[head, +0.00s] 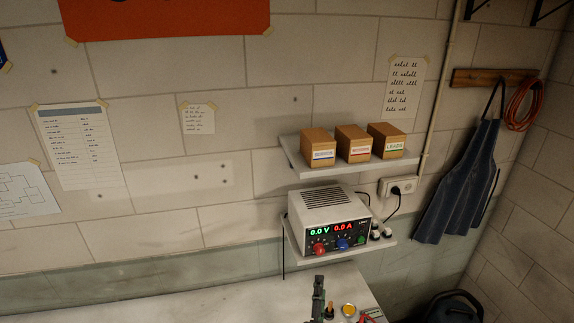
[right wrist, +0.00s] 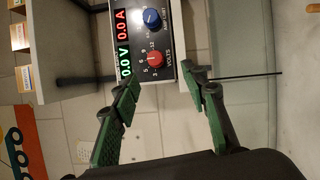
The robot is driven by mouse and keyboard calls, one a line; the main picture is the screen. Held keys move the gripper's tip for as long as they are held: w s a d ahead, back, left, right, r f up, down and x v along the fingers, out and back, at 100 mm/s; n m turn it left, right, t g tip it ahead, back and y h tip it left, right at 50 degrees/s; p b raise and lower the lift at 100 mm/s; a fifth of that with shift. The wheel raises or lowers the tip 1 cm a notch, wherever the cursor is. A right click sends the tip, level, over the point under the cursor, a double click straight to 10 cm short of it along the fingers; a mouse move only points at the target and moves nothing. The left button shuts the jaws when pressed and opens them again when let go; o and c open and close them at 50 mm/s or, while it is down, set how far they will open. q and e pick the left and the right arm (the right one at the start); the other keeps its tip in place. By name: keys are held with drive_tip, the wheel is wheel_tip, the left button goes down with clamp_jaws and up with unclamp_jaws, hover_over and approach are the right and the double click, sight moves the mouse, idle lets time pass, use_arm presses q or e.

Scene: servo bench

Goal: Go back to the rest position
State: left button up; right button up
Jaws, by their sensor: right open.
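My right gripper (head: 318,290) rises at the bottom of the head view, above the pale bench top and in front of the power supply. In the right wrist view its two green fingers (right wrist: 163,88) are spread apart with nothing between them. The power supply (head: 328,212) is a grey box with a black panel, reading 0.0 V and 0.0 A. Its panel and red and blue knobs also show beyond the fingertips in the right wrist view (right wrist: 146,42). I cannot see my left gripper.
The power supply stands on a wall shelf (head: 300,247). Three cardboard boxes (head: 353,142) stand on a higher shelf. Small items, including a yellow-topped tin (head: 349,310), are on the bench (head: 230,306) near the gripper. The bench's left part is clear.

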drive_tip(key=s+d+f+m+g, duration=0.4)
drive_tip(key=s+d+f+m, duration=0.1)
drive_tip(key=d+f, duration=0.45)
drive_tip(key=s+d+f+m+g, duration=0.4)
drive_tip(key=s+d+f+m, duration=0.15)
drive_tip(key=d+f, duration=0.45)
drive_tip(key=s+d+f+m+g+y, duration=0.1)
drive_tip(key=s+d+f+m+g, duration=0.3)
drive_tip(key=s, duration=0.6)
drive_tip(key=s+f+m+g+y, duration=0.2)
drive_tip(key=s+f, duration=0.5)
drive_tip(key=s, duration=0.3)
wheel_tip(320, 180, down, 37)
drive_tip(key=s+a+g+b, duration=0.1)
drive_tip(key=s+g+b, duration=0.15)
drive_tip(key=b, duration=0.45)
drive_tip(key=s+f+b, duration=0.5)
drive_tip(key=s+f, duration=1.4)
drive_tip(key=f, duration=0.3)
drive_tip(key=shift+s+a+f+n+g+y, duration=0.15)
drive_tip(key=shift+s+f+n+g+y, duration=0.05)
drive_tip(key=shift+f+n+g+y, duration=0.15)
